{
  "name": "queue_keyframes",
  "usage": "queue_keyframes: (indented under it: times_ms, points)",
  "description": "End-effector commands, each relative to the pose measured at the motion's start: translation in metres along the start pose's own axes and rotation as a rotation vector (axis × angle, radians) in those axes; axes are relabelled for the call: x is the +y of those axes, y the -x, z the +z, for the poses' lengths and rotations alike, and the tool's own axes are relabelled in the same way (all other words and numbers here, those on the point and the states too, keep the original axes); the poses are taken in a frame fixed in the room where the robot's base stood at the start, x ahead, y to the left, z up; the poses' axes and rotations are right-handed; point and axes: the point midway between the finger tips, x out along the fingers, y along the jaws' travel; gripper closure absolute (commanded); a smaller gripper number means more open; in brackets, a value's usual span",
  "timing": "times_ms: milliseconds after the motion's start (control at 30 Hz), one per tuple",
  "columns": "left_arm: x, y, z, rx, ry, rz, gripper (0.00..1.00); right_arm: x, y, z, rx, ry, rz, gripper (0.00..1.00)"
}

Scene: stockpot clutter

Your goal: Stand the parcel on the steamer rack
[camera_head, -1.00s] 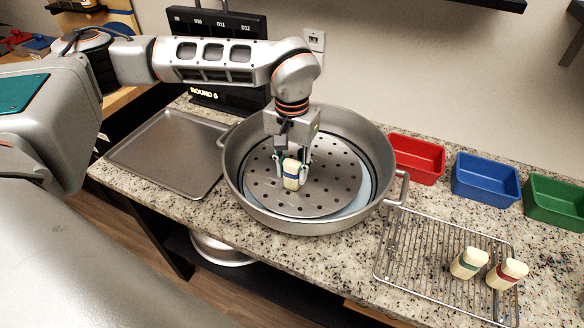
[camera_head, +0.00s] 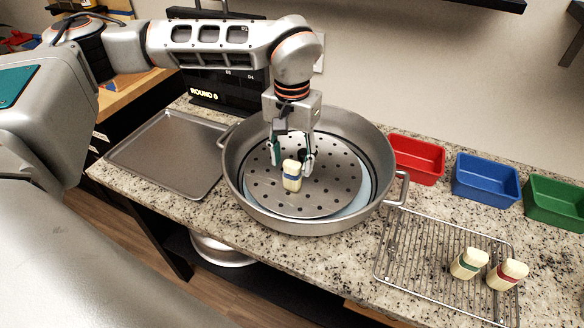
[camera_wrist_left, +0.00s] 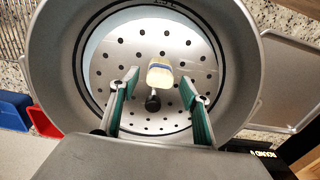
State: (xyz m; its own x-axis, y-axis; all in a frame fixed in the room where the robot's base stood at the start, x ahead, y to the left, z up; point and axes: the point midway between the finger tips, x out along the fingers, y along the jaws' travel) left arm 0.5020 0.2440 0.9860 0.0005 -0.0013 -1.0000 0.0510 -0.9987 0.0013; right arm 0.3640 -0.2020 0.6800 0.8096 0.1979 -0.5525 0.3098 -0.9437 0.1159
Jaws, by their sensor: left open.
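The parcel (camera_head: 292,175), cream with a dark blue band, stands upright on the perforated steamer rack (camera_head: 325,195) inside the big pot. In the left wrist view the parcel (camera_wrist_left: 161,74) shows beyond and between the fingertips, with the rack (camera_wrist_left: 110,60) around it. My left gripper (camera_head: 292,160) is open just above and behind the parcel, its fingers apart on either side and not touching it as far as I can see. It also shows in the left wrist view (camera_wrist_left: 165,92). My right gripper is not in view.
The pot's wall (camera_head: 232,165) rings the rack. Two similar cream parcels, green-banded (camera_head: 469,263) and red-banded (camera_head: 507,274), are on a wire rack (camera_head: 420,255). Red (camera_head: 415,160), blue (camera_head: 486,180) and green (camera_head: 555,203) bins line the back. An empty tray (camera_head: 168,155) lies left.

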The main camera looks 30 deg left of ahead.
Motion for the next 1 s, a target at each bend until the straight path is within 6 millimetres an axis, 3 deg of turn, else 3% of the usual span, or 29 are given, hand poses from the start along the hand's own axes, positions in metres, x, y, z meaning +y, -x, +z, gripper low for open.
queue_keyframes:
  times_ms: [200, 400, 600, 1000]
  points:
    - [0.000, 0.048, -0.001, 0.005, 0.000, 0.000, 0.53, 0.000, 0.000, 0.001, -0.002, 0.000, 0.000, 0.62]
    - [0.000, 0.077, 0.000, 0.001, 0.000, 0.000, 0.53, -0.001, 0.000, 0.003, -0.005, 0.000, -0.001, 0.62]
    - [0.000, 0.087, 0.000, 0.000, -0.001, 0.000, 0.53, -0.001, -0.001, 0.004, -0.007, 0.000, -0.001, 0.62]
    - [0.000, 0.087, 0.000, -0.001, -0.001, 0.000, 0.53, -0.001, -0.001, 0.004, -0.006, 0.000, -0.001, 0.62]
